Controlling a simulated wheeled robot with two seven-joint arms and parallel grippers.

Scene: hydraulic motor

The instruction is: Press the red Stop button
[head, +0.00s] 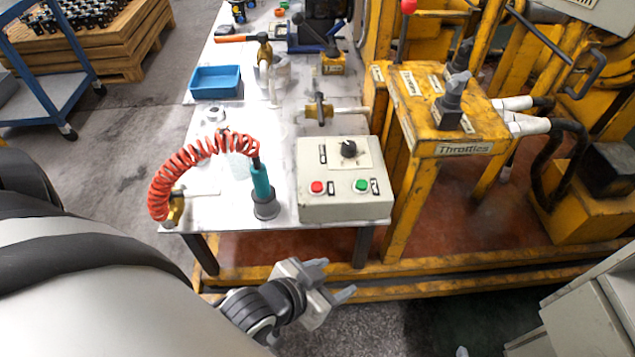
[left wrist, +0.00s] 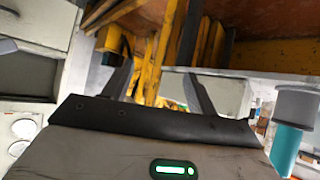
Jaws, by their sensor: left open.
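The red Stop button (head: 317,187) is a small round button on the lower left of the sloped face of a pale control box (head: 343,209). A green button (head: 361,186) sits to its right and a black knob (head: 348,148) above. The box stands at the front right of a white table. My left gripper (head: 336,278) is in front of and below the table edge, apart from the box, with its fingers spread and nothing between them. Its fingers also show spread in the left wrist view (left wrist: 162,88). I cannot make out the red button in that view. My right gripper is not in view.
A teal tool (head: 261,182) with a coiled red hose (head: 190,160) stands just left of the box. A yellow frame with a throttle stand (head: 445,125) rises at the right. A blue tray (head: 216,82) lies farther back. A grey cabinet (head: 590,310) is at lower right.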

